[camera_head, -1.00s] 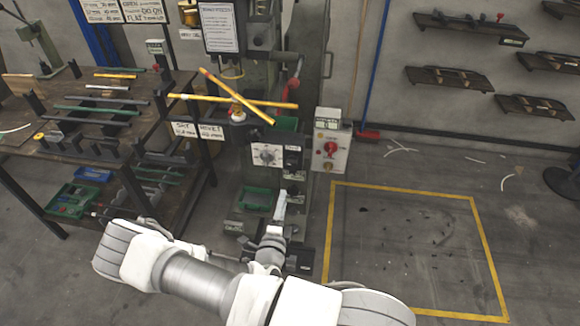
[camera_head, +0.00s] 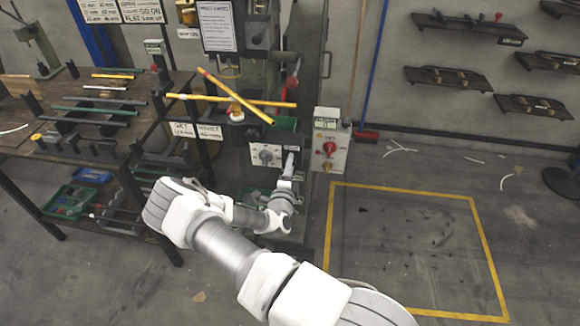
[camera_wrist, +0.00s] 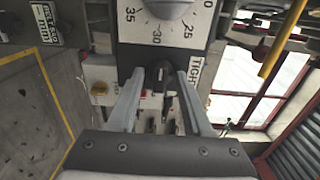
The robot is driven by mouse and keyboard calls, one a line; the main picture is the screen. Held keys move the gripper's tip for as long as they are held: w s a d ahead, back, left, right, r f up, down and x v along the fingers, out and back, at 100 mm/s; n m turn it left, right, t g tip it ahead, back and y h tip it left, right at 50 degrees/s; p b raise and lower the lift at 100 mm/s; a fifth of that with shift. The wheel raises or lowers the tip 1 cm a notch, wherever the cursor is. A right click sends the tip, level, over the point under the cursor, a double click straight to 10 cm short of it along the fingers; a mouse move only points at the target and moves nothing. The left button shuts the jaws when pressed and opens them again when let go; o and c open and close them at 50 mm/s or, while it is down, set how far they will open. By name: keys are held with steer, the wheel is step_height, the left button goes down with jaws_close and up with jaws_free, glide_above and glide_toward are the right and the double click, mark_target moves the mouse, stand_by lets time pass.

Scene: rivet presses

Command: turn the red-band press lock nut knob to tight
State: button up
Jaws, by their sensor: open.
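The press (camera_head: 258,100) stands in the middle of the head view, behind my gripper. On its front is a white plate with a dial (camera_head: 264,155); the same dial (camera_wrist: 168,6) shows large and upside down in the wrist view, with numbers around it. A white label reading TIGHT (camera_wrist: 195,70) is beside my gripper there. A dark knob or lever (camera_wrist: 162,78) lies between my fingers, partly in shadow; I cannot tell its exact setting or whether the fingers touch it. My gripper (camera_head: 290,160) is open in front of the press (camera_wrist: 160,85). I cannot make out a red band.
A control box (camera_head: 330,140) with a red knob stands right of the press. Two yellow-orange bars (camera_head: 265,118) cross in front of it. A workbench (camera_head: 90,140) with rods is at left. Floor inside the yellow outline (camera_head: 410,187) is largely clear.

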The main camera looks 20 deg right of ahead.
jaws_close()
steer(key=shift+m+p, duration=0.3)
steer(key=shift+m, duration=0.1)
steer(key=shift+m+p, duration=3.4)
steer(key=shift+m, duration=5.2)
